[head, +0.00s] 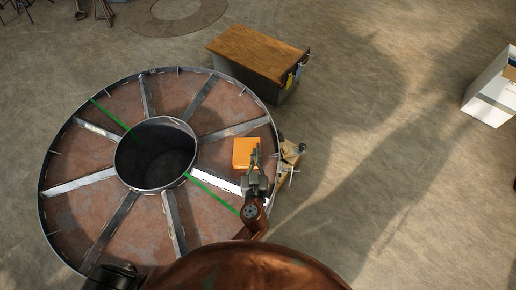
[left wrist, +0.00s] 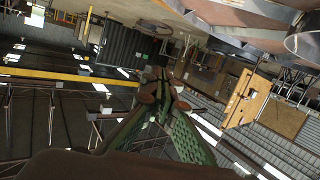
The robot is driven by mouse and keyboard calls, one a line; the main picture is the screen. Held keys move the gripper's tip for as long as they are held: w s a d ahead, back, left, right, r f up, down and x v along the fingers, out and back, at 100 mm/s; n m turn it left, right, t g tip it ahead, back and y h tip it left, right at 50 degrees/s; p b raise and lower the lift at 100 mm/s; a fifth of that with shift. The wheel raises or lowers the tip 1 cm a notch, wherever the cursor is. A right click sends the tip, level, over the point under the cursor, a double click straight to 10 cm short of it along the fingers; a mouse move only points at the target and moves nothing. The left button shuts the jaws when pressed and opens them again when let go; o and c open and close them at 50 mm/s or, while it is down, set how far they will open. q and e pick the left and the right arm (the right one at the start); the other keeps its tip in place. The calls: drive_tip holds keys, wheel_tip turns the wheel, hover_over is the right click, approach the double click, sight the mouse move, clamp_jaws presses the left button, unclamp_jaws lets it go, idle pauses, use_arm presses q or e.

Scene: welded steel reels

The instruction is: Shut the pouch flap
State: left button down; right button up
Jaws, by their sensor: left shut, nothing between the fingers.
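The orange pouch (head: 246,152) lies on the right part of the big steel reel, near its rim. It shows as a small orange square, and I cannot make out its flap or whether it stands open. My left gripper (head: 256,152) is shut and empty. Its fingers overlap the pouch's right edge in the head view, and I cannot tell whether they touch it. In the left wrist view the green fingers (left wrist: 174,88) are together with nothing between them. I cannot pick out the pouch there. My right gripper is not in view.
The steel reel (head: 78,178) has radial bars, a raised rim and a deep round hub (head: 155,122). A green strap (head: 212,193) crosses it. A small wooden stand (head: 289,158) is just right of the rim. A wood-topped cabinet (head: 258,52) stands behind.

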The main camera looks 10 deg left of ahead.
use_arm(q)
wheel_tip(320, 180, down, 6)
drive_tip(key=b, duration=0.3)
drive_tip(key=x, duration=0.3)
drive_tip(key=b+x, duration=0.1)
drive_tip(key=x, duration=0.2)
drive_tip(key=b+x, duration=0.1)
drive_tip(key=x, duration=0.2)
drive_tip(key=shift+a+f, duration=0.1)
drive_tip(key=shift+f, duration=0.25)
drive_tip(key=f, duration=0.1)
drive_tip(key=f+b, duration=0.1)
drive_tip(key=f, duration=0.1)
drive_tip(key=shift+w+f, duration=0.15)
drive_tip(key=shift+w, duration=0.25)
drive_tip(key=shift+f+b, duration=0.35)
drive_tip(key=shift+b, duration=0.05)
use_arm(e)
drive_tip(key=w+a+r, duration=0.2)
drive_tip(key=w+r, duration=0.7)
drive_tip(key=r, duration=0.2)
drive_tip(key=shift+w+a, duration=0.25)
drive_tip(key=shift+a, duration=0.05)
